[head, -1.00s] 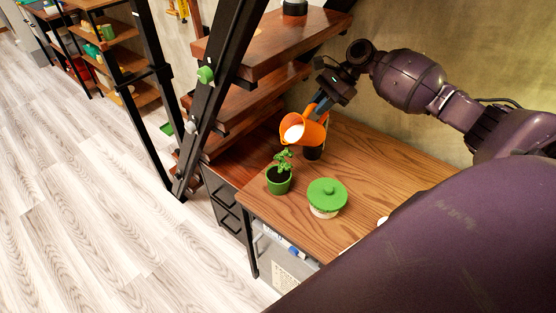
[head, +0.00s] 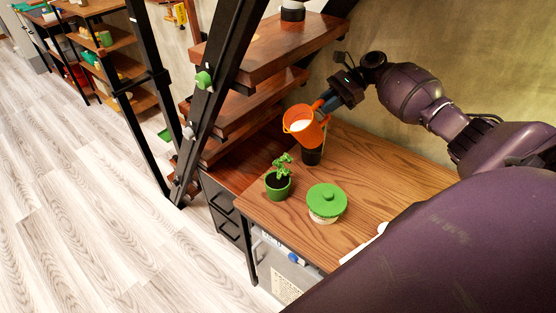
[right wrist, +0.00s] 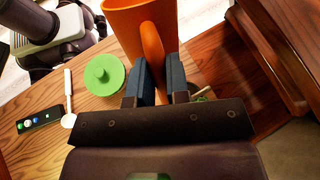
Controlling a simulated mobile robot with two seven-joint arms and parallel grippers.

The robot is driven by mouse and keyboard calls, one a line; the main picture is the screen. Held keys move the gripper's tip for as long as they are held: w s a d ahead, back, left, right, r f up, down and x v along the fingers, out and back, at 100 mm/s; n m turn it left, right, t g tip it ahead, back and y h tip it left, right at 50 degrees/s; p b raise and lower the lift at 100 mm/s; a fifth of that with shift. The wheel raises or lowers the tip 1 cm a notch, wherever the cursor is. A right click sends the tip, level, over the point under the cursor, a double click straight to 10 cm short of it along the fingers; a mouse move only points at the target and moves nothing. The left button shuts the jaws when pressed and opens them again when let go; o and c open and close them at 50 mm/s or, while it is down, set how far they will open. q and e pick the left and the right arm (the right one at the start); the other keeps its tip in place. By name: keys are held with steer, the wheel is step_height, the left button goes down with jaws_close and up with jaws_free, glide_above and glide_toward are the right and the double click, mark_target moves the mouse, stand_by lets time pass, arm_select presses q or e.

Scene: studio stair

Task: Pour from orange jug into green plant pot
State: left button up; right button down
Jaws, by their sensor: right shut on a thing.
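The orange jug (head: 303,126) has white contents and is held above the wooden table near its back, less tilted than upright-tipped, with its mouth toward the camera. My right gripper (head: 328,103) is shut on the jug's handle; in the right wrist view the gripper (right wrist: 158,82) has its two blue fingers on either side of the orange handle, and the jug (right wrist: 140,22) is beyond. The green plant pot (head: 278,187) with a leafy plant stands upright on the table, in front of and left of the jug. No stream is visible. My left gripper is not in view.
A green-lidded white pot (head: 326,203) stands right of the plant. A dark cup (head: 312,155) stands beneath the jug. Wooden stair treads (head: 262,48) and a black slanted beam rise at the left. The table (head: 375,175) has clear room at right.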

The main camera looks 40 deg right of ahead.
steer(key=shift+d+r+y, duration=0.45)
steer(key=shift+d+y, duration=0.05)
steer(key=shift+y, duration=0.1)
steer(key=shift+d+r+y, duration=0.3)
steer(key=shift+d+y, duration=0.2)
steer(key=shift+w+d+f+m+t+y+b, duration=0.1)
steer(key=shift+d+f+m+t+y+b, duration=0.2)
steer(key=shift+d+y+b, duration=0.5)
steer(key=shift+d+f+m+t+y+b, duration=0.15)
steer(key=shift+d+f+y+b, duration=0.25)
steer(key=shift+y, duration=0.7)
